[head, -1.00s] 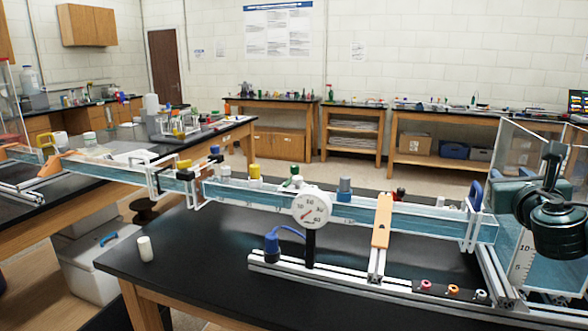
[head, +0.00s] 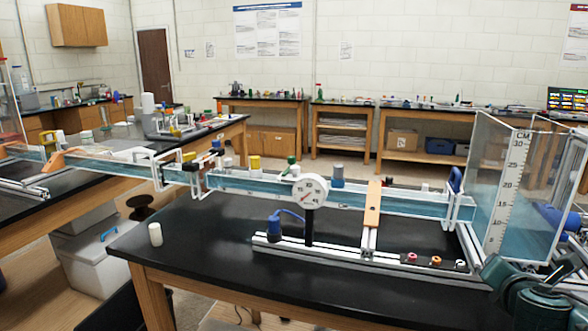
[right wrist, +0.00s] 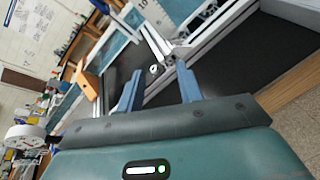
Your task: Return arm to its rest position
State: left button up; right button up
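My right arm (head: 535,285) shows as dark teal links at the lower right corner of the head view, in front of the clear tank. Its fingers are not visible there. In the right wrist view my right gripper (right wrist: 158,88) has its two blue-grey fingers spread apart with nothing between them. The black bench top and a small white ring (right wrist: 154,69) lie beyond the fingertips. My left gripper is in neither view.
A clear tank (head: 495,190) with a centimetre scale stands right of the metal extrusion frame (head: 330,257). A water channel with a round dial gauge (head: 300,191) runs left. A white cylinder (head: 155,235) stands on the bench's left. The bench front is mostly clear.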

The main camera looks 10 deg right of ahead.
jog(key=s+a+f+m+g+y, duration=0.65)
jog(key=s+a+f+m, duration=1)
jog(key=a+f, duration=0.3)
jog(key=s+a+m+g+y, duration=0.15)
jog(key=s+a+m, duration=0.3)
jog(key=a, duration=0.45)
jog(key=w+a+f+t+y+p, duration=0.2)
jog(key=w+a+f+t+y, duration=0.1)
jog(key=w+a+f+t, duration=0.2)
jog(key=shift+w+a+f+n+t, duration=0.3)
jog(key=shift+w+t, duration=0.25)
jog(key=shift+t, duration=0.65)
